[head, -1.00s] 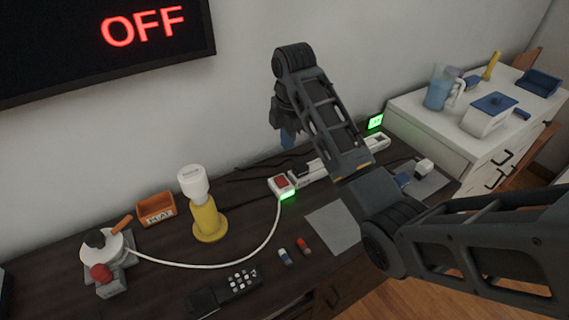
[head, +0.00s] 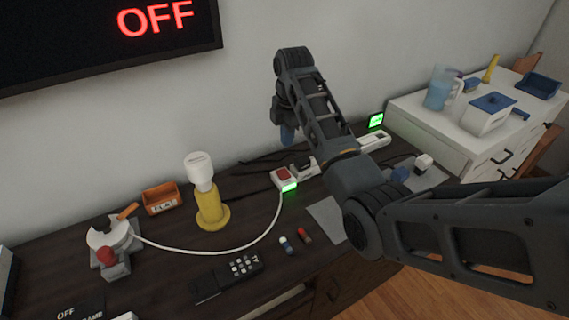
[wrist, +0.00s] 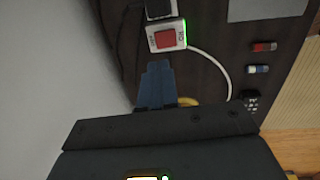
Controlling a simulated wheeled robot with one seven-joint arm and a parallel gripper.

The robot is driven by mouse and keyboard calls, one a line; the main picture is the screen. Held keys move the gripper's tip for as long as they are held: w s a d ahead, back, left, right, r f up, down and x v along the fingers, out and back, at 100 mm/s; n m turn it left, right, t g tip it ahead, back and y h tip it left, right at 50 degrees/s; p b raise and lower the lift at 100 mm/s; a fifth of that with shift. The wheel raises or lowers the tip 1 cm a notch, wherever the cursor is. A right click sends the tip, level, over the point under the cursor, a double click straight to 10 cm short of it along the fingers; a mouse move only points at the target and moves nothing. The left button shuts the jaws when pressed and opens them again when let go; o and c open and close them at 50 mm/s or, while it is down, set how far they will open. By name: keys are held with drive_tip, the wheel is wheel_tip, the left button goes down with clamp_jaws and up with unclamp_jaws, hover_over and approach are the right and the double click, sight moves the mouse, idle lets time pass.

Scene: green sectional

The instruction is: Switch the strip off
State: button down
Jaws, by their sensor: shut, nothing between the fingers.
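The white power strip (head: 305,172) lies on the dark desk, running back to the right, partly hidden behind my arm. Its near end has a red switch (head: 283,173) and a green glow along the front edge. In the wrist view the red switch (wrist: 166,39) sits in the white end, with small lettering beside it too small to read surely. My gripper (head: 288,135) is raised above and behind the strip's near end, near the wall. Its blue fingers are shut and empty; in the wrist view the fingertips (wrist: 157,66) point toward the switch, apart from it in the picture.
A black plug (head: 304,164) stands in the strip. A white cord (head: 215,265) curves left across the desk. A yellow lamp (head: 211,211), orange box (head: 161,198), black handset (head: 228,277) and two small cylinders (head: 287,246) stand nearby. A wall screen (head: 110,35) reads OFF.

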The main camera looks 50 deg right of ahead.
sight(286, 174)
drive_tip(key=f, duration=0.3)
drive_tip(key=w+f, duration=0.1)
drive_tip(key=f, duration=0.7)
drive_tip(key=shift+w+d+p, duration=0.15)
drive_tip(key=shift+w+p, duration=0.05)
drive_tip(key=shift+p, duration=0.1)
drive_tip(key=shift+f, duration=0.1)
drive_tip(key=shift+f, duration=0.25)
drive_tip(key=shift+s+p, duration=0.3)
drive_tip(key=shift+p, duration=0.05)
drive_tip(key=shift+s+a+r+p, duration=0.1)
drive_tip(key=shift+s+a+p, duration=0.1)
drive_tip(key=shift+s+p, duration=0.4)
drive_tip(key=shift+w, duration=0.1)
